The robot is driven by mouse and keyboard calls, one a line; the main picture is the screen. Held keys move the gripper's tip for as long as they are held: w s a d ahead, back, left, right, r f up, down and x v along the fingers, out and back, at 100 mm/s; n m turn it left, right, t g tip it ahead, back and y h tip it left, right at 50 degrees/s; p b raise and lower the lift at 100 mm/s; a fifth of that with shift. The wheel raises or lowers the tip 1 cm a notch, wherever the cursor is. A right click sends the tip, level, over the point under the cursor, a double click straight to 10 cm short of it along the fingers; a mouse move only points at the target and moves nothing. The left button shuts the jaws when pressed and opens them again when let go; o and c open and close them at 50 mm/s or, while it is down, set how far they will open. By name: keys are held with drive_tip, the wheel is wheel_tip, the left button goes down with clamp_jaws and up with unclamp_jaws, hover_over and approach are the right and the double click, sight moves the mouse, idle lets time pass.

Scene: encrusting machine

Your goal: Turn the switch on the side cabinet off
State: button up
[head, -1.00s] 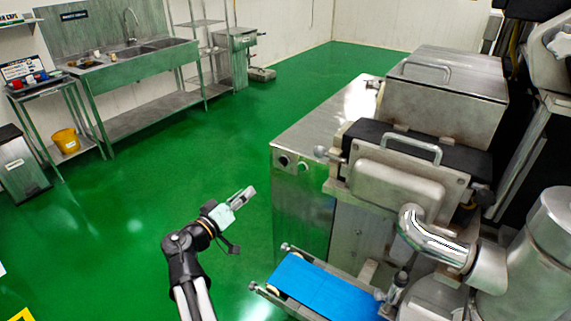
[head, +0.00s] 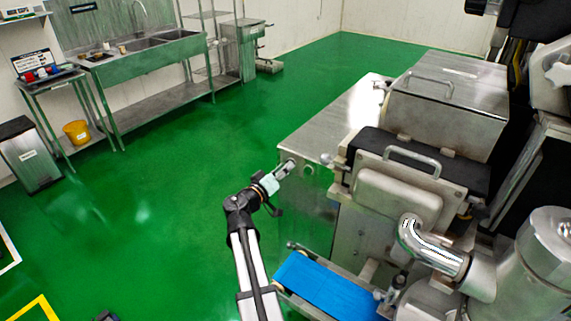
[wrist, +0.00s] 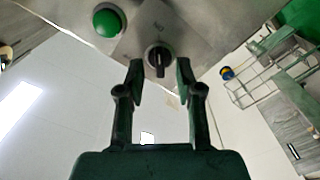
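The side cabinet (head: 325,125) is the steel box right of centre in the head view. In the wrist view its panel (wrist: 180,30) fills the top, with a black rotary switch (wrist: 158,58) and a green round button (wrist: 107,20) beside it. The switch's grip bar looks roughly upright in that picture. My gripper (head: 287,166) is at the cabinet's upper left corner in the head view and hides the switch there. In the wrist view my gripper (wrist: 159,66) is open, one fingertip on each side of the switch, with gaps visible. I cannot tell the exact depth between them.
A blue conveyor belt (head: 325,285) lies below the cabinet, close right of my arm. The large steel machine (head: 400,190) stands to the right. Green floor (head: 150,200) is clear on the left, up to a sink table (head: 150,60) and a bin (head: 28,155).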

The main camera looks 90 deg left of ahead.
drive_tip(key=shift+w+a, duration=0.35)
drive_tip(key=shift+a, duration=0.1)
clamp_jaws()
